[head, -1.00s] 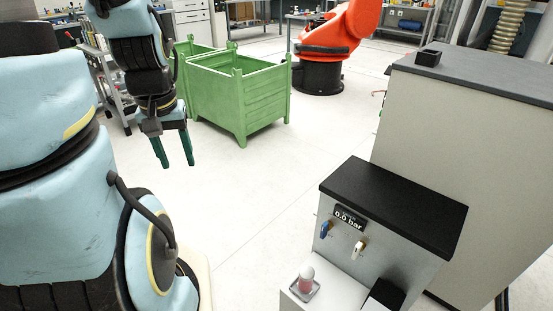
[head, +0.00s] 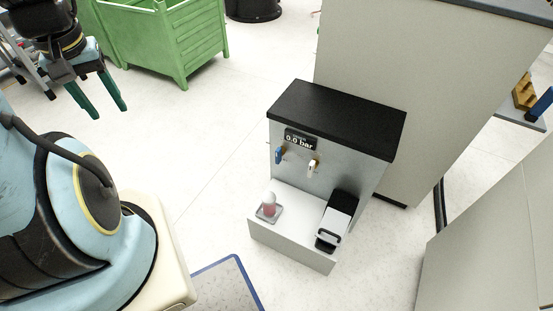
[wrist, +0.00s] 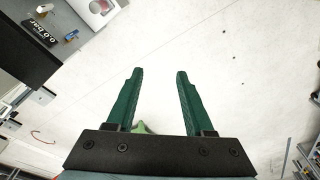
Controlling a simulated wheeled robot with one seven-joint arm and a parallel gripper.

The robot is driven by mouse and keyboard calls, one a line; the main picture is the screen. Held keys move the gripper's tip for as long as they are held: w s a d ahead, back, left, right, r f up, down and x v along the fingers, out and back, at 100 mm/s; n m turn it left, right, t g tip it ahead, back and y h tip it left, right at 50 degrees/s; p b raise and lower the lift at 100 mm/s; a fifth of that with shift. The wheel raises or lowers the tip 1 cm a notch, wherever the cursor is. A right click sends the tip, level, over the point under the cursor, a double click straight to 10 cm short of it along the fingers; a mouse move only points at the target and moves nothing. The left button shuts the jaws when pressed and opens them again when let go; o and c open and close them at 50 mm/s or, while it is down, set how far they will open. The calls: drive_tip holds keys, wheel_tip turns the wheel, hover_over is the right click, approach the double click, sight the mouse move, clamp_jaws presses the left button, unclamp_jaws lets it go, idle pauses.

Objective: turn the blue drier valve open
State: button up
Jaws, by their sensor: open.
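The blue drier valve (head: 279,154) is a small blue handle on the front of a grey cabinet (head: 325,176) with a black top. It sits below and left of a display reading 0.0 bar (head: 300,139). In the wrist view the blue valve (wrist: 72,35) shows at the upper left, beside the display (wrist: 40,34). A white-handled valve (head: 313,167) is to its right. My gripper (head: 110,111) has two green fingers, open and empty. It is well left of the cabinet, apart from the valve.
A green crate (head: 165,45) is behind my arm. A tall grey cabinet (head: 385,80) stands behind. Floor between gripper and cabinet is clear.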

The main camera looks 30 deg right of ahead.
drive_tip(key=w+d+f+m+t+b, duration=0.1)
drive_tip(key=w+d+f+b, duration=0.1)
drive_tip(key=f+b, duration=0.25)
drive_tip(key=w+d+f+m+t+h+b, duration=0.1)
drive_tip(key=w+d+f+b, duration=0.15)
drive_tip(key=f, duration=0.35)
drive_tip(key=w+d+f+m+t+b, duration=0.1)
drive_tip(key=w+d+f+b, duration=0.15)
drive_tip(key=f+b, duration=0.3)
drive_tip(key=m+t+h+b, duration=0.6)
drive_tip(key=h+b, duration=0.8)
drive_tip(key=b, duration=1.6)
approach(277, 155)
drive_tip(key=m, duration=0.1)
drive_tip(key=shift+g, duration=0.4)
drive_tip(key=b+x, duration=0.7)
drive_tip(key=x, duration=0.4)
drive_tip(key=shift+w+r, duration=0.1)
drive_tip(key=shift+w, duration=0.2)
drive_tip(key=shift+a, duration=0.1)
clamp_jaws()
